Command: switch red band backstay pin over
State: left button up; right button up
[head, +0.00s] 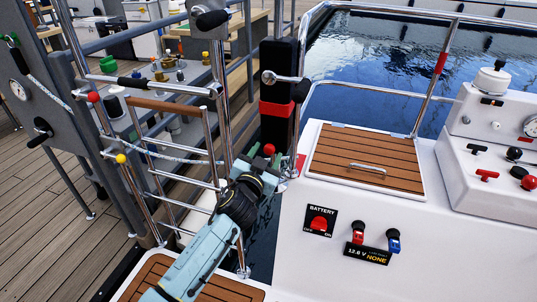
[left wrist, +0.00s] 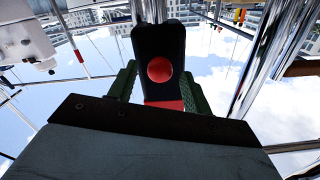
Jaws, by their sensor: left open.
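A black upright post (head: 278,60) with a red band (head: 276,108) stands by the rail in the middle of the head view. A red ball knob (head: 269,149) shows low in front of this post. My left gripper (head: 264,161) is open, with its green fingers around or just short of the knob. In the left wrist view the red knob (left wrist: 159,69) sits between the spread fingers (left wrist: 157,92), with a black body behind it and a red band (left wrist: 163,104) below. I cannot tell whether the fingers touch it. The pin's shaft is hidden. My right gripper is out of view.
A chrome lever (head: 285,78) with a black grip crosses the post above the knob. Chrome rails (head: 222,85) stand close on the left. A wooden hatch (head: 366,158), a battery switch (head: 319,223) and a white console (head: 485,150) lie to the right.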

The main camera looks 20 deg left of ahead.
pick_arm(q)
jog(key=shift+w, duration=1.15)
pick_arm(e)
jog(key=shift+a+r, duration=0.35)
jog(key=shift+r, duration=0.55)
pick_arm(q)
jog(key=shift+c, duration=0.3)
grip_shut()
